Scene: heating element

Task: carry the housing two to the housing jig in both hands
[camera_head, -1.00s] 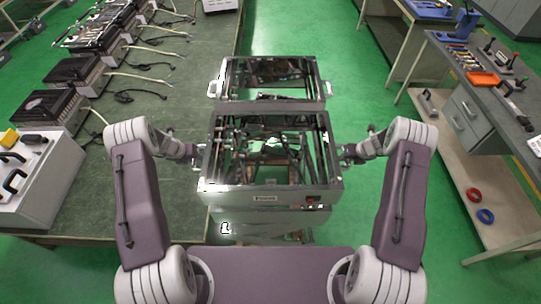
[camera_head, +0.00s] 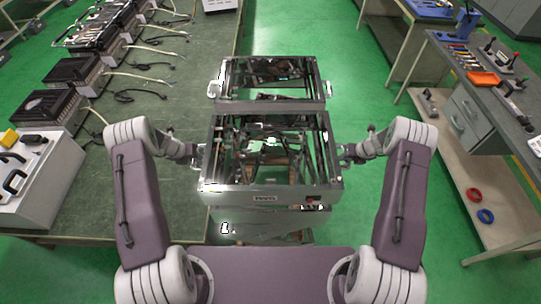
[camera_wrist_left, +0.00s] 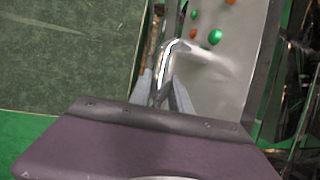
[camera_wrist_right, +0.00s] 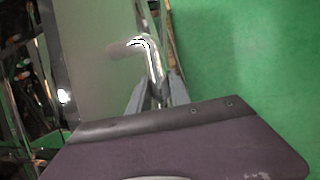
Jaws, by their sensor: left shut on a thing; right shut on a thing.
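The housing two appears to be the open metal box frame (camera_head: 265,188) in front of me in the head view, with a labelled front panel. My left gripper (camera_head: 197,156) is at its left side and my right gripper (camera_head: 345,155) at its right side. In the left wrist view my left gripper (camera_wrist_left: 162,88) is shut on a bent metal handle (camera_wrist_left: 172,54) on the housing's side wall. In the right wrist view my right gripper (camera_wrist_right: 156,90) is shut on the matching handle (camera_wrist_right: 145,48). I cannot make out the housing jig with certainty.
A similar metal frame (camera_head: 270,104) stands just behind. A metal panel (camera_head: 262,221) shows below the held housing; I cannot tell whether they touch. A long bench (camera_head: 150,190) with several dark units is at left. A bench with tools (camera_head: 487,88) is at right. Green floor (camera_head: 375,85) lies clear between.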

